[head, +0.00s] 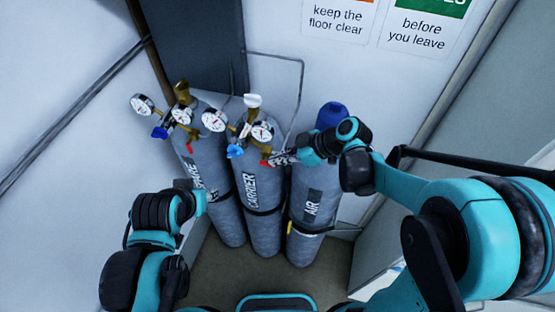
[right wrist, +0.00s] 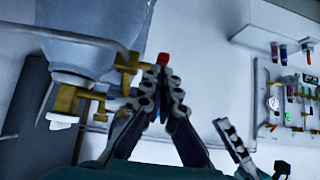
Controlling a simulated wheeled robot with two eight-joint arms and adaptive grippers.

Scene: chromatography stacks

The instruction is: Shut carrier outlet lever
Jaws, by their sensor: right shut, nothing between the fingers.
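The grey CARRIER cylinder (head: 262,220) stands in the middle of three, with a brass regulator, two gauges and a blue knob (head: 234,151) on top. Its red outlet lever (head: 265,163) shows at the regulator's right side. My right gripper (head: 272,160) is shut and empty, its fingertips right at the lever. In the right wrist view the closed fingertips (right wrist: 165,74) meet just below the red lever tip (right wrist: 163,59), beside the brass fitting (right wrist: 126,63); I cannot tell whether they touch. My left gripper (head: 207,197) is in front of the SPARE cylinder; its fingers are unclear.
The SPARE cylinder (head: 222,215) stands left with its own gauges and red lever (head: 188,148). The blue-capped AIR cylinder (head: 305,232) stands right, beneath my right forearm. Black straps hold the cylinders. A thin pipe (head: 300,85) runs along the wall behind.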

